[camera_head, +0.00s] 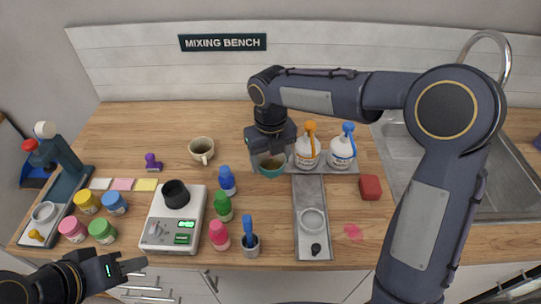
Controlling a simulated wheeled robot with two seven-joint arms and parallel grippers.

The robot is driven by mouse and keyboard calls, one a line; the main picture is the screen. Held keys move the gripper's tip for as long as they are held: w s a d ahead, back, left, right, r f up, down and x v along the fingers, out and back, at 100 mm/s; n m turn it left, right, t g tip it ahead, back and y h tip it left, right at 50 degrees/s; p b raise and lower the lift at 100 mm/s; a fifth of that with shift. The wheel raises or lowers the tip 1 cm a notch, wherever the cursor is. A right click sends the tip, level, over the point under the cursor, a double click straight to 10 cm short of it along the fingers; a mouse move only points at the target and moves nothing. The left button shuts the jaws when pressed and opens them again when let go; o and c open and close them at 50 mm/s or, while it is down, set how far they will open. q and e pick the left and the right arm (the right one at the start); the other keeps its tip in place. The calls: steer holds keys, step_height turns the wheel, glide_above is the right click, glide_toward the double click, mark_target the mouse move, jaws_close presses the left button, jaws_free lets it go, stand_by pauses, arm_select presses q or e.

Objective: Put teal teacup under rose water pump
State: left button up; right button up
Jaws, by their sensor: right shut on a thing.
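The teal teacup (271,170) is at the bottom of my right gripper (271,153), which is shut on it. The gripper hides much of the cup, and I cannot tell whether it touches the counter. Just right of it stand a white pump bottle with an orange pump (306,150) and one with a blue pump (343,150). The rose water pump cannot be made out; labels are too small to read, and my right gripper covers the area left of the orange pump. My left gripper (132,268) is open and empty at the lower left, beyond the counter's front edge.
A grey tray (311,190) with a glass ring lies below the bottles, a red block (370,187) to its right. A cream mug (201,150), colored bottles (223,207) and a scale (172,220) stand to the left. The sink (460,165) is right.

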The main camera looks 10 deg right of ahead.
steer(key=shift+f, duration=0.65)
steer(key=o, duration=1.1)
steer(key=shift+c, duration=0.2)
step_height(320, 180, up, 12)
steer(key=shift+r, duration=0.1)
steer(key=shift+d+r, duration=0.1)
steer(key=shift+r, duration=0.5)
